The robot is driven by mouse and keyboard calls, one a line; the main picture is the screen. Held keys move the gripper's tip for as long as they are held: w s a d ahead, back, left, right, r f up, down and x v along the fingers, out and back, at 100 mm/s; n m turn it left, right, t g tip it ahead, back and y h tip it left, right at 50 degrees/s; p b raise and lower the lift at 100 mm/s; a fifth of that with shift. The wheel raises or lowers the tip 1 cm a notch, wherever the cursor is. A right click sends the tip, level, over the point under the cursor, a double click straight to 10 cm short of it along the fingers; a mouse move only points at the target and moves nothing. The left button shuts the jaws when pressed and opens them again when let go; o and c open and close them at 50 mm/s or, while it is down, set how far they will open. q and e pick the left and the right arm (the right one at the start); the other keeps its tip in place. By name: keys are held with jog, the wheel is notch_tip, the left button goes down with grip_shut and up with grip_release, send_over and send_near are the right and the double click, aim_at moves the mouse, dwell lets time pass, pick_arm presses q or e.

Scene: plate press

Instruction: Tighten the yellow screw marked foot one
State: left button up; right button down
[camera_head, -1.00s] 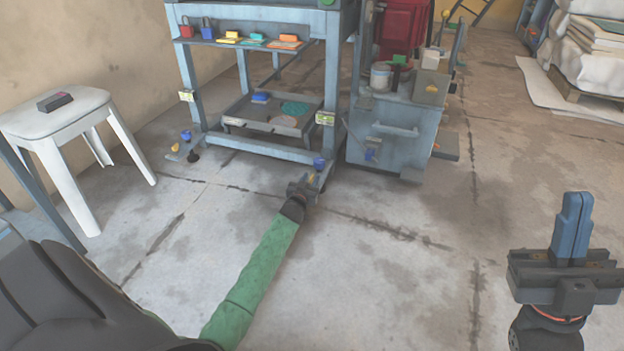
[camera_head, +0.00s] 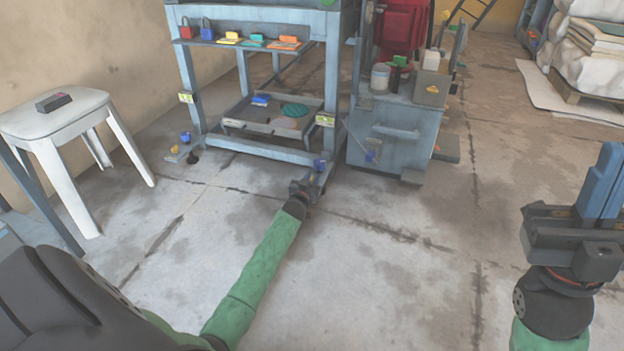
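My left gripper (camera_head: 306,185) is at the floor end of the front right leg of the blue press frame (camera_head: 331,80), at the foot there. It is small and dark in the view, so whether its fingers are open or shut is unclear. A blue knob (camera_head: 319,165) stands just above it. The yellow screw at this foot cannot be made out clearly; the gripper covers that spot. A small yellow screw (camera_head: 174,149) and another blue knob (camera_head: 185,138) show at the front left foot. My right gripper (camera_head: 600,185) is raised at the right, its blue fingers together and empty.
A white stool (camera_head: 60,115) with a dark box on it stands at the left. A grey-blue cabinet (camera_head: 395,138) stands close right of the press. A low tray (camera_head: 270,128) sits inside the frame. The concrete floor in front is clear.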

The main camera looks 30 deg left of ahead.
pick_arm(q)
grip_shut()
